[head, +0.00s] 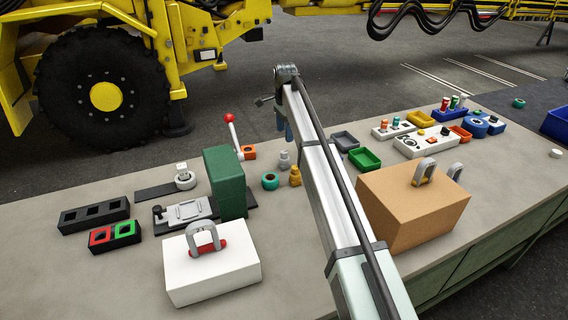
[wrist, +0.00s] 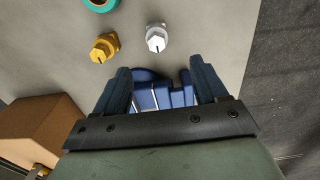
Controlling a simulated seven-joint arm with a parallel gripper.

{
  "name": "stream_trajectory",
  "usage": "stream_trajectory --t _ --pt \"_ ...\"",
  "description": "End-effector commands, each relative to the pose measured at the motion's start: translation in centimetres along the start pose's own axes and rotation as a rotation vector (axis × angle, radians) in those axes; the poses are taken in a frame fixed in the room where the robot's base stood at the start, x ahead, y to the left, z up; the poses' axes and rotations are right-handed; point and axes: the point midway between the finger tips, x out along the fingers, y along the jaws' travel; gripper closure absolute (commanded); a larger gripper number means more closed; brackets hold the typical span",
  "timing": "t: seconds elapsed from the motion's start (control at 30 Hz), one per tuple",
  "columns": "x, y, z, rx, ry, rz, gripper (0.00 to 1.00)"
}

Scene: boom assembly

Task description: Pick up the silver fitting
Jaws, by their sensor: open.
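The silver fitting (head: 284,160) stands on the grey bench, just behind the brass-coloured fitting (head: 295,177). In the wrist view the silver fitting (wrist: 157,38) lies beyond my fingertips, a little above the middle of the gap between them. My gripper (head: 284,127) is above the bench at the far end of my arm, its dark blue fingers pointing down. In the wrist view my gripper (wrist: 160,82) has its fingers wide apart, with neither touching the silver fitting. Blue parts show between the fingers; I cannot tell what they are.
The brass fitting (wrist: 104,47) is left of the silver one, and a teal ring (head: 270,181) lies nearby. A green block (head: 225,183) and a red-knobbed lever (head: 233,132) stand to the left. A cardboard box (head: 415,207) and green tray (head: 364,159) are right of my arm.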

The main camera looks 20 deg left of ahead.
Motion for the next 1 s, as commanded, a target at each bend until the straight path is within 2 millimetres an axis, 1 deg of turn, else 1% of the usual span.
stream_trajectory --t 0.17,0.4,0.5,0.77,0.87,1.0 --pt "2.4 0.1 0.0 0.0 -0.001 0.001 0.28" --pt "6.5 0.1 0.0 0.0 -0.002 0.001 0.28" --pt "7.5 0.1 0.0 0.001 -0.001 0.0 0.28" --pt "8.9 0.2 0.2 0.0 -0.002 0.0 0.28" --pt "10.0 0.4 0.4 0.0 -0.002 0.001 0.28" --pt "11.9 0.5 0.6 0.001 -0.002 0.001 0.28"
